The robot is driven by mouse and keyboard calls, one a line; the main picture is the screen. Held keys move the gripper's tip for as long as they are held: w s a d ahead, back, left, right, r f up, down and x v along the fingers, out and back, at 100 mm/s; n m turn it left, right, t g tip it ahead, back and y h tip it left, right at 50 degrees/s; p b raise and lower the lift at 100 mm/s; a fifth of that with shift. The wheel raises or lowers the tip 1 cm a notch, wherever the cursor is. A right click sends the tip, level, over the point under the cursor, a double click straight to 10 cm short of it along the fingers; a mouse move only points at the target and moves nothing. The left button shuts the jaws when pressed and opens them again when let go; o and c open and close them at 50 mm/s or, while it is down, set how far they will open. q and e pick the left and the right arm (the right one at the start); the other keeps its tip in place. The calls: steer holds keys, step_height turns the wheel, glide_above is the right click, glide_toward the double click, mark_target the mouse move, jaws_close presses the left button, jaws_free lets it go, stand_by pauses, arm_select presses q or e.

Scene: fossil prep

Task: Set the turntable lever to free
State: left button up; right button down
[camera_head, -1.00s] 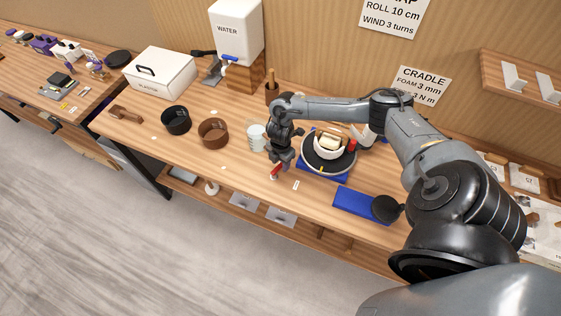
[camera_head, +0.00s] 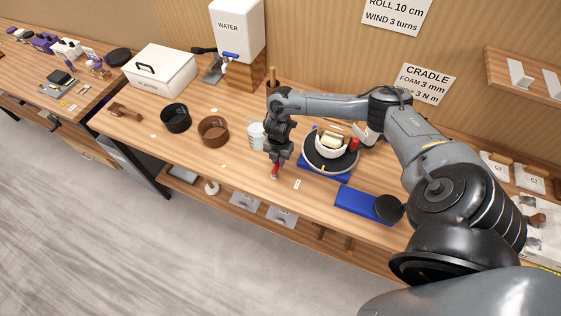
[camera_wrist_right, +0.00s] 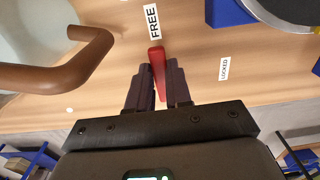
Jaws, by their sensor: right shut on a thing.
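The red turntable lever (camera_wrist_right: 157,72) lies between the two dark fingers of my right gripper (camera_wrist_right: 158,88), which is shut on it; its tip points up the picture toward the FREE label (camera_wrist_right: 152,22). The LOCKED label (camera_wrist_right: 224,69) is to the right, apart from the lever. In the head view, my right gripper (camera_head: 276,165) is low at the table's front, with the red lever (camera_head: 275,172) just below it. The round turntable (camera_head: 316,162) on its blue base (camera_head: 311,172) is right of the gripper and carries a white bowl. My left gripper is out of view.
A pale stacked cup (camera_head: 256,135) stands close left of my right gripper. A brown pot (camera_head: 213,130) and black pot (camera_head: 175,119) are farther left. In the wrist view, a brown curved handle (camera_wrist_right: 80,65) is near the fingers.

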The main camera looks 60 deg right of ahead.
mark_target(278, 162)
steer(key=c, duration=1)
jaws_free()
steer(key=shift+c, duration=0.2)
steer(key=shift+r, duration=0.1)
step_height(278, 162, up, 4)
steer(key=shift+w+r, duration=0.1)
steer(key=shift+r, duration=0.05)
step_height(278, 162, up, 6)
steer(key=p, duration=0.1)
steer(key=shift+r, duration=0.2)
